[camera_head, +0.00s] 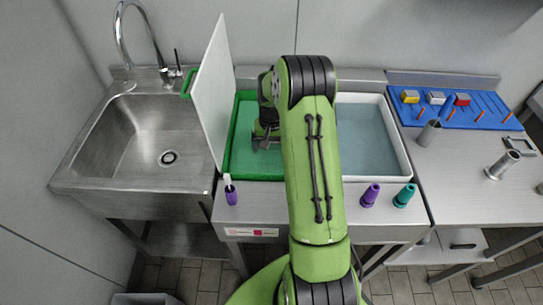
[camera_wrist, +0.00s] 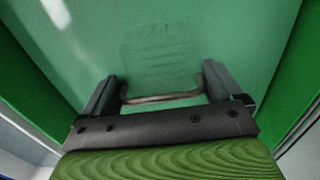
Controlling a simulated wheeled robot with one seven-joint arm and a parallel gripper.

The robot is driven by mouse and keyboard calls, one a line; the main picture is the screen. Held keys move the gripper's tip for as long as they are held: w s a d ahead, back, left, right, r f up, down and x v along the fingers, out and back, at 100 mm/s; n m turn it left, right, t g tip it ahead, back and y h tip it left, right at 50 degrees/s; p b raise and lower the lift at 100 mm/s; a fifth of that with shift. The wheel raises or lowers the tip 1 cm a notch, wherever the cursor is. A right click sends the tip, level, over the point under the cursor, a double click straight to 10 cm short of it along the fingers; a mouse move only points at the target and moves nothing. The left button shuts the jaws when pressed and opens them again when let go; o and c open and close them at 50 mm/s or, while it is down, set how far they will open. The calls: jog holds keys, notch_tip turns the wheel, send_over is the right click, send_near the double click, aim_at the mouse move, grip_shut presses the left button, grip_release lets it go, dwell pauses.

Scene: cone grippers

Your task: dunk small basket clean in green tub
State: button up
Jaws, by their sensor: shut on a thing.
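The green tub (camera_head: 234,165) is set in the counter right of the sink and holds greenish liquid. My gripper (camera_head: 262,142) reaches down into the tub area, and my arm hides the tub's right part. In the wrist view my gripper (camera_wrist: 160,82) has a thin metal bar (camera_wrist: 160,98) between its fingers, which looks like the small basket's handle. A faint, blurred grid shape (camera_wrist: 160,55) shows under the green surface beyond the bar, likely the basket under the liquid. I cannot make out the basket in the head view.
A white upright panel (camera_head: 213,90) stands between the steel sink (camera_head: 135,140) and the tub. A white tub (camera_head: 370,140) of bluish liquid is on the right.

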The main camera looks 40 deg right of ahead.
dwell(0.4)
notch_tip(320, 180, up, 15)
jog(key=p, duration=1)
jog(key=shift+f+p, duration=0.15)
jog(key=shift+p, duration=0.2)
dwell(0.8)
notch_tip(320, 180, up, 4)
jog(key=p, duration=0.3)
jog(key=shift+f, duration=0.1)
dwell(0.5)
